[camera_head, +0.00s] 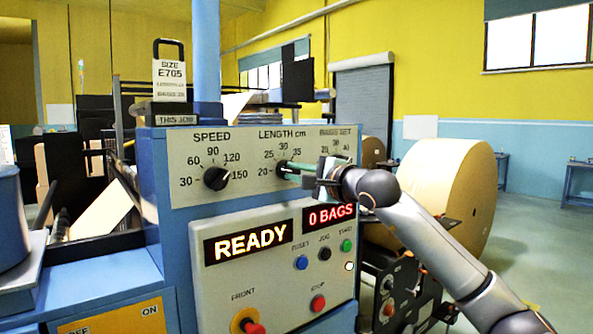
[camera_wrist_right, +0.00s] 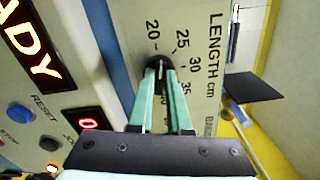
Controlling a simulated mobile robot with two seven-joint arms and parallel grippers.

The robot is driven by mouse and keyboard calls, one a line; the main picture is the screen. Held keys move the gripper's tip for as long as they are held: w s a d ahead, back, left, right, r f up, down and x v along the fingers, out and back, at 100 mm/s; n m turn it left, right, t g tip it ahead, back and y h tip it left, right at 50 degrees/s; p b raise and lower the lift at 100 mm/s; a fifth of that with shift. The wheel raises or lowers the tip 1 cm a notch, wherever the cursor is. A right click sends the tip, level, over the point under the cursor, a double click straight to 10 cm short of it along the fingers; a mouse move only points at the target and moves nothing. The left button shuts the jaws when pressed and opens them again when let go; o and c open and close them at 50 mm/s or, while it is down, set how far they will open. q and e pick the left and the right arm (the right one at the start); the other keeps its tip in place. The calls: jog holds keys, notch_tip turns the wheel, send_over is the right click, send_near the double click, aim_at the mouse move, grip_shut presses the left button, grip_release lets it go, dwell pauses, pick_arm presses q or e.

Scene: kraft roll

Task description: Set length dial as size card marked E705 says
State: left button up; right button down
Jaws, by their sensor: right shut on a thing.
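The size card (camera_head: 169,82) marked E705 stands upright on top of the machine, above a "THIS JOB" label; its smaller length and bags lines are too small to read surely. The length dial (camera_wrist_right: 157,66) is a black knob on the grey panel, with a scale running 20, 25, 30, 35 and on. My right gripper (camera_wrist_right: 161,73) is shut on this knob with its green fingers; the head view also shows it at the dial (camera_head: 284,168). The fingers cover much of the knob, and I cannot tell which number its pointer faces. My left gripper is not in view.
The speed dial (camera_head: 216,178) is left of the length dial. The bags set dial (camera_head: 337,155) is partly hidden behind my right gripper. Below are a READY display (camera_head: 248,242), a 0 BAGS display (camera_head: 330,216) and several buttons. A large kraft roll (camera_head: 450,190) stands right.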

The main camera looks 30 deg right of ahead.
jog(key=shift+n, duration=1.5)
jog(key=c, duration=0.9)
grip_release()
jog(key=shift+o, duration=0.2)
jog(key=shift+s+f, duration=0.1)
